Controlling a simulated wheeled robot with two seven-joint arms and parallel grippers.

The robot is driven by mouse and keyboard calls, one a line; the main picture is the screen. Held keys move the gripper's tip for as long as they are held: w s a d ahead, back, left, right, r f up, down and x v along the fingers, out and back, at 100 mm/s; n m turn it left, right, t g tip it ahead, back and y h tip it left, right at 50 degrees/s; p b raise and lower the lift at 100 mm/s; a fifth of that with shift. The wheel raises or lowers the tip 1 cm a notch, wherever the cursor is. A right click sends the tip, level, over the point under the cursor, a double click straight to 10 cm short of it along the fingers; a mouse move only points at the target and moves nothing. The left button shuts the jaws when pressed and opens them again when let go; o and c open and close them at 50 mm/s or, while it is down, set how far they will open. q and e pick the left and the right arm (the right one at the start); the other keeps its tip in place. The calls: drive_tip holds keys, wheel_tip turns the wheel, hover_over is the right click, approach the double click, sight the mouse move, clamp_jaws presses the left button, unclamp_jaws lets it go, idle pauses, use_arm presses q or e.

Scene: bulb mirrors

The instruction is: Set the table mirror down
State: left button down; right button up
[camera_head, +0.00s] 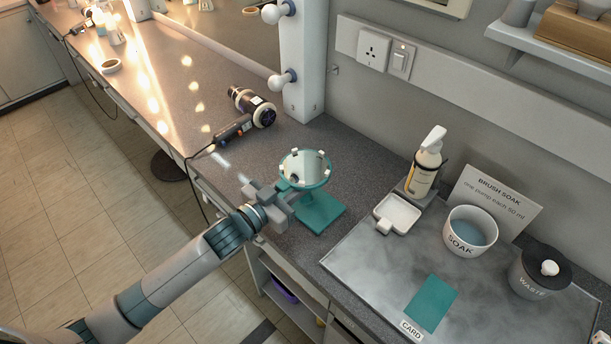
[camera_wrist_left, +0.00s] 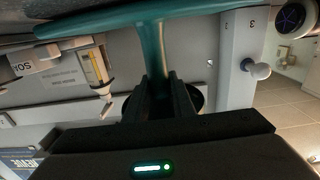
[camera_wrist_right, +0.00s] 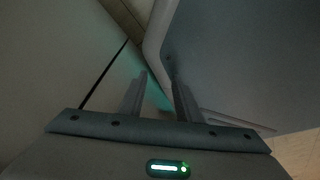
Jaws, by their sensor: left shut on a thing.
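The table mirror (camera_head: 305,167) has a round glass with a teal rim, a teal stem and a flat teal base (camera_head: 322,210). It stands upright at the counter's front part, left of the grey mat. My left gripper (camera_head: 283,196) is shut on its stem. In the left wrist view, the left fingers (camera_wrist_left: 161,92) close around the teal stem (camera_wrist_left: 152,48). The base is on or very close above the counter; I cannot tell if it touches. My right gripper (camera_wrist_right: 157,95) is open and empty in the right wrist view; it is outside the head view.
Right of the mirror, the grey mat (camera_head: 385,262) bears a white dish (camera_head: 397,213), pump bottle (camera_head: 427,168), SOAK bowl (camera_head: 471,232), WASTE pot (camera_head: 538,272) and teal card (camera_head: 432,303). A hair dryer (camera_head: 252,106) and a dark tool (camera_head: 232,132) lie behind left.

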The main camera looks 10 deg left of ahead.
use_arm(q)
drive_tip(key=c, duration=1.6)
unclamp_jaws()
drive_tip(key=shift+f, duration=0.1)
drive_tip(key=shift+o, duration=0.4)
